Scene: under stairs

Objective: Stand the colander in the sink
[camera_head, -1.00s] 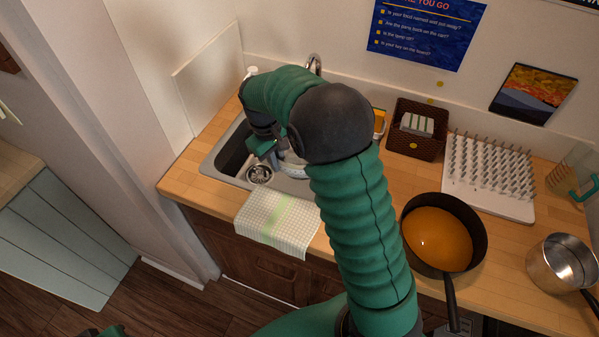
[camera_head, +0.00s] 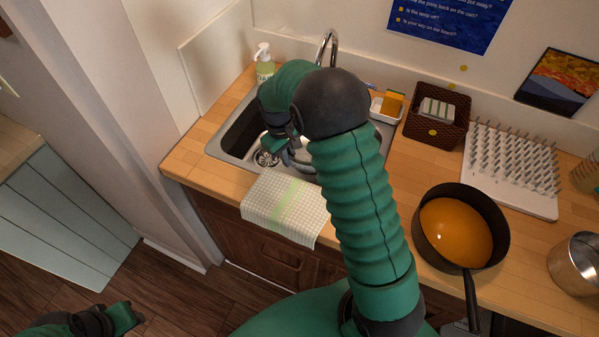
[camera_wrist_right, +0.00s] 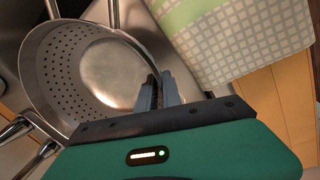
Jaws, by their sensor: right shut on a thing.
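The metal colander (camera_wrist_right: 60,75) has a perforated bowl and fills the left of the right wrist view, tilted. My right gripper (camera_wrist_right: 160,90) is shut on its rim. In the head view the right gripper (camera_head: 279,143) is over the sink (camera_head: 222,149), and the colander (camera_head: 300,156) is mostly hidden behind my arm. Whether the colander touches the sink floor I cannot tell. My left gripper (camera_head: 128,316) is at the lower left, low and away from the counter; its jaws are not clear.
A checked cloth (camera_head: 285,208) hangs over the counter edge before the sink. The faucet (camera_head: 327,45) and a soap bottle (camera_head: 264,64) stand behind it. To the right are a brown basket (camera_head: 437,117), a spiked drying rack (camera_head: 512,165) and a pan of orange liquid (camera_head: 456,232).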

